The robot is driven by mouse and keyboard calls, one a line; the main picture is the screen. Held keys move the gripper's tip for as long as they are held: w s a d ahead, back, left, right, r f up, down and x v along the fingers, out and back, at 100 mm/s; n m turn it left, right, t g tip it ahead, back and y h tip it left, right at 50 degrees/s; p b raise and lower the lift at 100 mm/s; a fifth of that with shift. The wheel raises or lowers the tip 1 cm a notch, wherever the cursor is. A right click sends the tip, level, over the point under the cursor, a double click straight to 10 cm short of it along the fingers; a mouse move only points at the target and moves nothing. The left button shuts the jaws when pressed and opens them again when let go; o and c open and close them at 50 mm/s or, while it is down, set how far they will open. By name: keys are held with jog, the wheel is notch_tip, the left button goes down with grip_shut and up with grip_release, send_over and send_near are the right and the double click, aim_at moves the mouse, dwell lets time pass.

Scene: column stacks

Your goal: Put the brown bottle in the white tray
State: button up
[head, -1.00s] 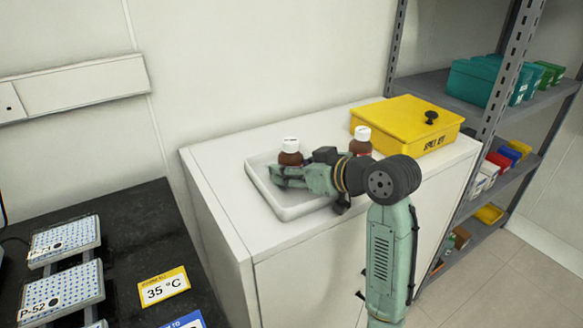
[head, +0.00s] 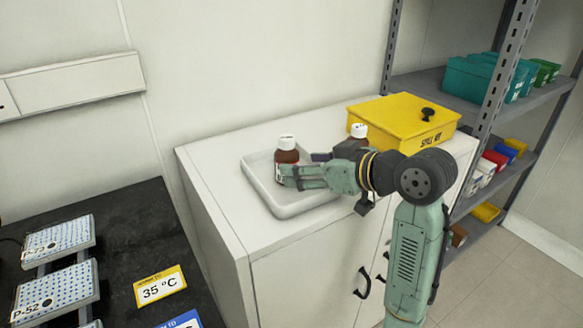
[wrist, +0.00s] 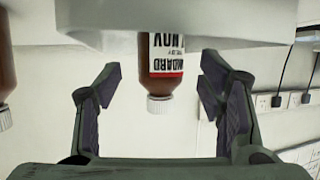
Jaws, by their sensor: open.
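A brown bottle (head: 287,156) with a white cap stands upright in the white tray (head: 292,209) on the cabinet. My gripper (head: 282,177) is open at this bottle, its fingers overlapping the bottle's lower part in the head view. In the wrist view, which appears upside down, a brown bottle (wrist: 162,62) with a white and red label lies between and beyond the open fingers (wrist: 160,85), with gaps at both sides. A second white-capped brown bottle (head: 359,131) stands right of the tray, partly hidden by my arm. A brown bottle (wrist: 6,75) also shows at the wrist view's left edge.
A yellow box (head: 400,122) with a black knob stands at the cabinet's back right. A metal shelf (head: 465,83) with coloured boxes is at the right. A black bench (head: 120,235) with blue-dotted plates is at the left. The cabinet top left of the tray is clear.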

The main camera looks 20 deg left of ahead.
jog(key=v, duration=0.6)
jog(key=shift+s+d+r+b, duration=0.1)
jog(key=shift+d+r+b, duration=0.05)
jog(key=shift+b, duration=0.15)
